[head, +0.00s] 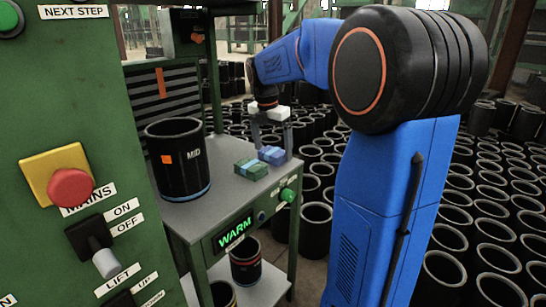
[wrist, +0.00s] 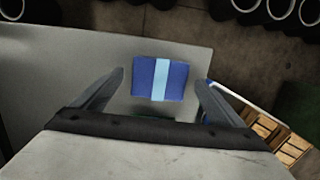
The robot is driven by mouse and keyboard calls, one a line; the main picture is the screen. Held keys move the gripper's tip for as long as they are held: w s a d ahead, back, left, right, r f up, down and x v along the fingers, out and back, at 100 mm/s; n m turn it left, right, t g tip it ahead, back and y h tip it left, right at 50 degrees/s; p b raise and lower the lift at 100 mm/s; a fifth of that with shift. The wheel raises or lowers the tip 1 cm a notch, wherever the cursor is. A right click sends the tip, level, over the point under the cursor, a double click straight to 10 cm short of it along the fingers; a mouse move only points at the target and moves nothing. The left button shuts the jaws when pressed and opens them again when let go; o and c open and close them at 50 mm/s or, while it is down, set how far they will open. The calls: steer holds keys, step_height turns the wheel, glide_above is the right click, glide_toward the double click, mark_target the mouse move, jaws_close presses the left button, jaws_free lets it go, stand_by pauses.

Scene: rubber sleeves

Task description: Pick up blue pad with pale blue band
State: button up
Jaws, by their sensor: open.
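The blue pad with the pale blue band (head: 272,155) lies on the grey table top beside a green pad (head: 251,169). In the wrist view the blue pad (wrist: 145,79) shows whole, its pale band running up and down the picture across its middle. My gripper (head: 270,146) is over the blue pad, fingers pointing down. In the wrist view my gripper (wrist: 162,80) is open and empty, with one finger on each side of the pad and a gap to each. I cannot tell the exact height of the fingertips above the table.
A black MID sleeve (head: 180,165) stands on the table (head: 222,190) to the left of the pads. A green control panel (head: 60,130) fills the left side. Many black sleeves (head: 480,210) cover the floor. In the wrist view, the table left of the pad is clear.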

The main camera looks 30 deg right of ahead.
mark_target(272, 151)
steer(key=shift+f, duration=0.25)
steer(key=c, duration=1.2)
steer(key=shift+c, duration=0.2)
step_height(272, 151, up, 10)
